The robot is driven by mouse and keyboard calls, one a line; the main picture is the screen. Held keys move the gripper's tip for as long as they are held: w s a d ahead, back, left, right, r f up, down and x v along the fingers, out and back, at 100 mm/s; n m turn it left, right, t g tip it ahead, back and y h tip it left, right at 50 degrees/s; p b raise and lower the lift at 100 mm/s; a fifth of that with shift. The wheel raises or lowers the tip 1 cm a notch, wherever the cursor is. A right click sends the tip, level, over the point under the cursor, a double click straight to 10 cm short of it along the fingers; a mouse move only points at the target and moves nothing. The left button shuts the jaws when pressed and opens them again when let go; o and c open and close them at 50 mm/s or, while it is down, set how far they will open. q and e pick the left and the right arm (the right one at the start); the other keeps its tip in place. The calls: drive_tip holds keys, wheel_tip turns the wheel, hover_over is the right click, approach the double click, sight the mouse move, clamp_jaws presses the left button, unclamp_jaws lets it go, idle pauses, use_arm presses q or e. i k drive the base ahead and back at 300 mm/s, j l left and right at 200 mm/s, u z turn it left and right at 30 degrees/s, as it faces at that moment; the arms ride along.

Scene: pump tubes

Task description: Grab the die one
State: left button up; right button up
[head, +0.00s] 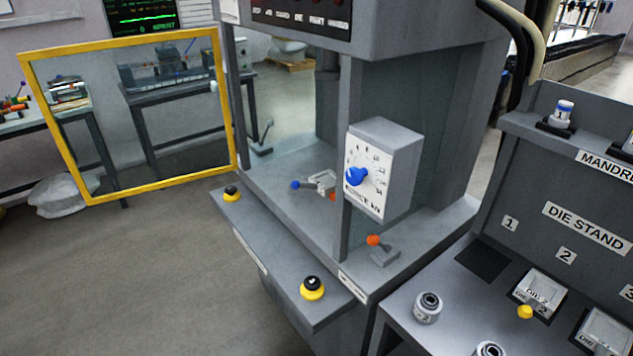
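The die stand (520,215) is at the right, with places numbered 1, 2 and 3. The place under number 1 shows a bare dark square (483,260) with no die on it. A grey die labelled DIE 2 (541,291) with a yellow knob sits under number 2. Another grey die (604,330) is partly cut off at the lower right edge. A metal piece with a blue-knobbed lever (318,183) lies on the press bed; I cannot tell whether it is die one. Neither of my grippers is in view.
The press (440,120) stands in the middle, with a control box with a blue dial (384,172) and yellow-black buttons (312,288). Its yellow-framed door (60,120) is swung open to the left. Metal rings (428,306) sit on the stand's front.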

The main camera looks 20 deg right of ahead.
sight(324, 183)
drive_tip(key=i+j, duration=0.2)
drive_tip(key=i+j+z, duration=0.85)
drive_tip(key=i+l, duration=0.05)
